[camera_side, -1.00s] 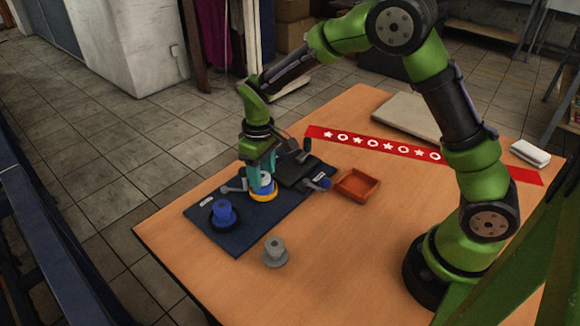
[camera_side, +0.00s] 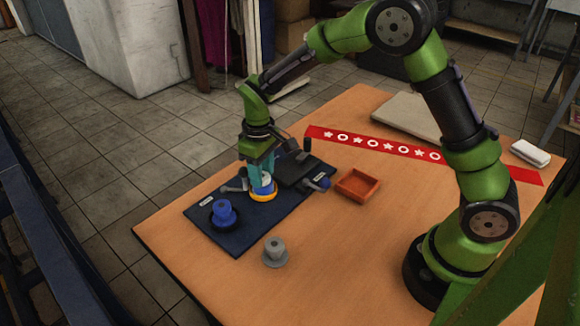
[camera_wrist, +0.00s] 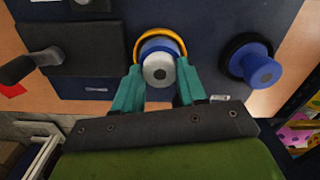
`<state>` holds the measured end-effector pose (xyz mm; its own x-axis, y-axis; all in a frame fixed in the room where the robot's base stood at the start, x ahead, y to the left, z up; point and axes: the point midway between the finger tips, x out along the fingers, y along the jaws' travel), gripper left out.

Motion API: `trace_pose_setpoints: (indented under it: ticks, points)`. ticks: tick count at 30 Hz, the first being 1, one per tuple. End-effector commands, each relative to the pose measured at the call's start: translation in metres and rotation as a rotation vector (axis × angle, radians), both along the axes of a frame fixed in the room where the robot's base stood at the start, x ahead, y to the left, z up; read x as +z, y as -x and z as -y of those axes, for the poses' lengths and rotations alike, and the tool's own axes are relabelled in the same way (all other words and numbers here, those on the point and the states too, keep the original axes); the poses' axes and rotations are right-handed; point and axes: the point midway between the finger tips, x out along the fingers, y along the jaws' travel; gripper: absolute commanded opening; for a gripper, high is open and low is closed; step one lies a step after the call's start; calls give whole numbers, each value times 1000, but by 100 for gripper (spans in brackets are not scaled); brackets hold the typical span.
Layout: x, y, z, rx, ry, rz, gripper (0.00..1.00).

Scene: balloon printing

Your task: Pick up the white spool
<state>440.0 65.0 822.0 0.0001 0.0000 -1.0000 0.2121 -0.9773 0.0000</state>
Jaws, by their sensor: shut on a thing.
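The white spool (camera_wrist: 159,68) sits at the blue stand with the yellow ring (camera_wrist: 178,40) around it, on the dark blue mat (camera_side: 236,243). In the wrist view its white top with a dark centre hole faces the camera. My gripper (camera_wrist: 158,74) has teal fingers on either side of the spool and is shut on it. In the side view my gripper (camera_side: 262,180) comes down from above and the fingers partly hide the spool.
A blue spool on a black ring (camera_side: 223,213) stands left of my gripper. A grey spool (camera_side: 274,251) stands on the bare table in front. A dark press with a lever (camera_side: 297,170) is close behind, and an orange tray (camera_side: 358,185) lies to the right.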

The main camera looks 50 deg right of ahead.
Motion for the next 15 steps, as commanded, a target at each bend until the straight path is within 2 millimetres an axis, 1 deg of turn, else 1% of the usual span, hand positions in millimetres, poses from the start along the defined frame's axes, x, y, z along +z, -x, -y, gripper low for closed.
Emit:
trace_pose_setpoints:
  ticks: [15]
  points:
    - [9, 0, 0, 1, 0, 1, 15]
